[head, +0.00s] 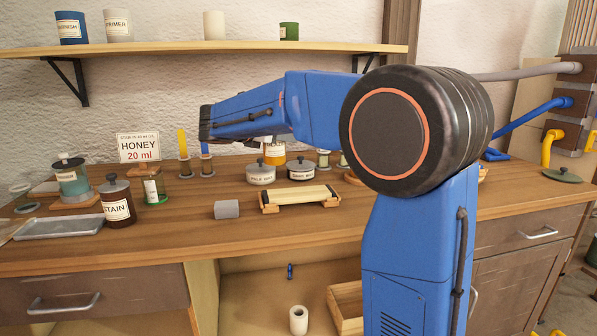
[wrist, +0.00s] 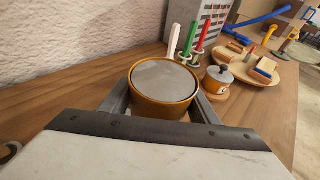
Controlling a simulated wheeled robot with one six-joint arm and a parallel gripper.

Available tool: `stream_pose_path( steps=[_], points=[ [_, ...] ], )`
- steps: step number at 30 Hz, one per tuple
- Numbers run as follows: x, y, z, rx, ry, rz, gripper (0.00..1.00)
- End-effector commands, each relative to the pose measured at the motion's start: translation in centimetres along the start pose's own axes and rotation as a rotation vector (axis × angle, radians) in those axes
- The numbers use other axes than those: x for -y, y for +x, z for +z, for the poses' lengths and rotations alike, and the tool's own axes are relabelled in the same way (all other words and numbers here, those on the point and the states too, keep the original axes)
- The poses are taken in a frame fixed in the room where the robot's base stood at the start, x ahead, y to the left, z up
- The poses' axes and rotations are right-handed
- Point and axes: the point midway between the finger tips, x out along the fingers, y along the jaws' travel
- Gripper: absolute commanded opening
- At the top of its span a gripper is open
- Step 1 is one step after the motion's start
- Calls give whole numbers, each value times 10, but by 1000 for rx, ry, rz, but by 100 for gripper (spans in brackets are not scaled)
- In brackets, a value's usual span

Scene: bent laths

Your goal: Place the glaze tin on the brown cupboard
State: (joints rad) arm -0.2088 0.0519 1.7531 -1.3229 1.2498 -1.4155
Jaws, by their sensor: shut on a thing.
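In the wrist view my gripper (wrist: 165,108) is shut around an amber tin (wrist: 160,108) with a flat grey top. The tin looks upright between the two fingers, and no label shows on it there. In the head view a yellow tin with a pale label (head: 274,154) shows just below my arm's end, partly covered; it appears to be the same one. A brown cupboard front (head: 510,290) with a drawer is at the right under the bench; I cannot tell if this is the named cupboard.
A shelf with tins (head: 200,47) is above. In the wrist view a round tray (wrist: 275,72) lies beyond the tin.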

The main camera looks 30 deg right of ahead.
Motion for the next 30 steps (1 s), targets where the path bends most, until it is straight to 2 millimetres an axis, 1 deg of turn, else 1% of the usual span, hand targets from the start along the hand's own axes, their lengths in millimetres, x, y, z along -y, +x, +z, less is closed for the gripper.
stream_pose_path(
  steps=[3,6,14,21,24,30],
  points=[
    [1,7,-21,-1,-3,-2,21],
    [1,11,-34,0,-2,-2,21],
    [1,16,-50,0,0,-1,21],
    [1,25,-77,0,-1,-1,21],
    [1,26,-80,1,0,-1,21],
    [1,26,-80,1,1,-1,21]
  ],
)
